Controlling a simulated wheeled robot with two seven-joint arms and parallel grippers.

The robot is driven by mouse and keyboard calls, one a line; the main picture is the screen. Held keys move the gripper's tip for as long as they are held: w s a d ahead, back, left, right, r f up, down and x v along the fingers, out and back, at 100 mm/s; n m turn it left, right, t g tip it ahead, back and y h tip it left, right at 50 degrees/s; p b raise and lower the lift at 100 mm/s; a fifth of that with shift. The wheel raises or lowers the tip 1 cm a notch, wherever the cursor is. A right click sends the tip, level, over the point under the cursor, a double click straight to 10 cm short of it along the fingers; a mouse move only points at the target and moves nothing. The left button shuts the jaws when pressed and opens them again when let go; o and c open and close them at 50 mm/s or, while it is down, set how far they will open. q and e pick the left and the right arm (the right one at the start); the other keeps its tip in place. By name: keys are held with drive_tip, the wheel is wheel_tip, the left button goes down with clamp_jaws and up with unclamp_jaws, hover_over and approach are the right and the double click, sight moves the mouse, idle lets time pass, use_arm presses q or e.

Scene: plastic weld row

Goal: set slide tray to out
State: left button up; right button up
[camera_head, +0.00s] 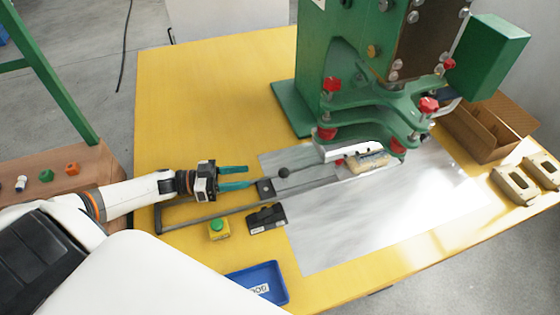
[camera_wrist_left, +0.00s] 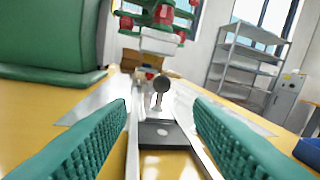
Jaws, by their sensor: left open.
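The slide tray (camera_head: 305,179) is a flat grey slide on rails on the metal plate, running in under the green press (camera_head: 345,100). A dark round knob (camera_head: 284,172) stands at its near left end; the knob (camera_wrist_left: 162,84) also shows ahead in the left wrist view. My left gripper (camera_head: 248,177) is open, its teal fingers pointing at the knob from the left, a short gap away. In the left wrist view its fingers (camera_wrist_left: 160,135) stand on either side of the rails, with nothing between them at the tips. A pale part (camera_head: 368,162) sits under the press head. My right gripper is not in view.
A green button on a yellow box (camera_head: 219,229) and a black block (camera_head: 267,218) lie in front of the slide. A blue tray (camera_head: 284,292) is at the table's front edge. A cardboard box (camera_head: 488,130) stands right. The yellow table's back left is clear.

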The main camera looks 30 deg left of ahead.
sight(283, 173)
use_arm(q)
drive_tip(key=p+x, duration=0.1)
drive_tip(key=x, duration=1.1)
drive_tip(key=shift+s+d+r, duration=0.1)
drive_tip(key=shift+c, duration=0.6)
clamp_jaws()
